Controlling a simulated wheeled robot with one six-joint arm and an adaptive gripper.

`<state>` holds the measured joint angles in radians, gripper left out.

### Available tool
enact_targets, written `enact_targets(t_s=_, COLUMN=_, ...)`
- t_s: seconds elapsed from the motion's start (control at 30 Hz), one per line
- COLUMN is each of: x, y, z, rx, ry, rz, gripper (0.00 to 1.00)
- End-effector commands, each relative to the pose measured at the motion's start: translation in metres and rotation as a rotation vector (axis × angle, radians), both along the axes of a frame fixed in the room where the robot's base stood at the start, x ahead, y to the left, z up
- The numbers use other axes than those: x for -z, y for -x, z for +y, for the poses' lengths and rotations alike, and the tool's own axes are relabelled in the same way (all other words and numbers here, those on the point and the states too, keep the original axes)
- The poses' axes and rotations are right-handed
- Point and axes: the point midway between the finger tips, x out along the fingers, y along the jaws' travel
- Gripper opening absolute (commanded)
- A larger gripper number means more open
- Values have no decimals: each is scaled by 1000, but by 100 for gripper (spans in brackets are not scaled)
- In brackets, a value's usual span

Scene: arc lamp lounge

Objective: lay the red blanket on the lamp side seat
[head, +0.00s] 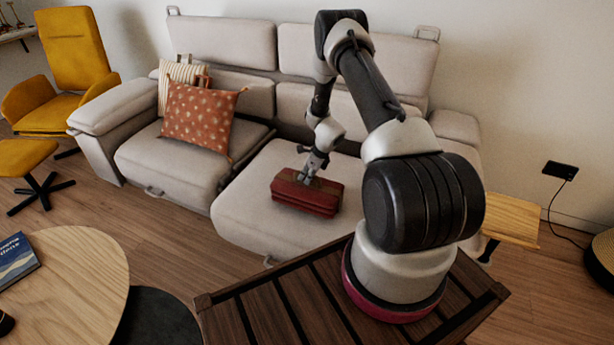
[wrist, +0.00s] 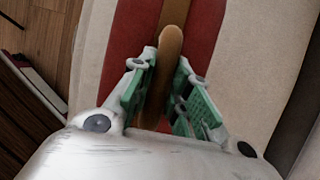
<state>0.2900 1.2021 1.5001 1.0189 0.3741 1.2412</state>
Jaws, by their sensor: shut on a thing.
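The red blanket (head: 305,195) is a folded dark-red bundle at the right seat (head: 250,215) of the grey sofa. I cannot tell whether it rests fully on the cushion or hangs just above it. My gripper (head: 312,178) comes down on its top from above. In the wrist view, the green-padded fingers (wrist: 172,95) close around a raised tan-brown ridge (wrist: 168,55). The blanket's red surface (wrist: 204,35) lies on both sides of that ridge, with the pale seat beyond. My fingers hide part of the blanket.
A patterned orange cushion (head: 200,118) and a striped one (head: 170,80) stand on the left seat. A round wooden table (head: 75,280) with a blue book (head: 15,260) is front left. A mustard armchair (head: 70,50) and footstool (head: 22,157) stand far left. Floor (head: 165,230) shows between table and sofa.

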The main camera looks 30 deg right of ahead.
Motion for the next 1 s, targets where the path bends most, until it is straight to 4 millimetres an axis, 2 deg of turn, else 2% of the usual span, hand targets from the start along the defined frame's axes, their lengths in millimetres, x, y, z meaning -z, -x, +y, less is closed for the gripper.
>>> enact_targets(t_s=0.2, x=1, y=0, z=0, rx=0, ry=-1, rz=-1, gripper=0)
enact_targets(t_s=0.23, x=2, y=0, z=0, rx=0, ry=0, rz=0, gripper=22)
enact_targets(t_s=0.33, x=1, y=0, z=0, rx=0, ry=-1, rz=1, gripper=40)
enact_targets(t_s=0.63, x=1, y=0, z=0, rx=-1, ry=0, rz=0, gripper=40)
enact_targets(t_s=0.73, x=-5, y=1, z=-1, rx=-1, ry=0, rz=0, gripper=40)
enact_targets(t_s=0.87, x=-26, y=7, z=-6, rx=-1, ry=1, rz=-2, gripper=40)
enact_targets(t_s=1.0, x=-56, y=17, z=-14, rx=1, ry=0, rz=-3, gripper=40)
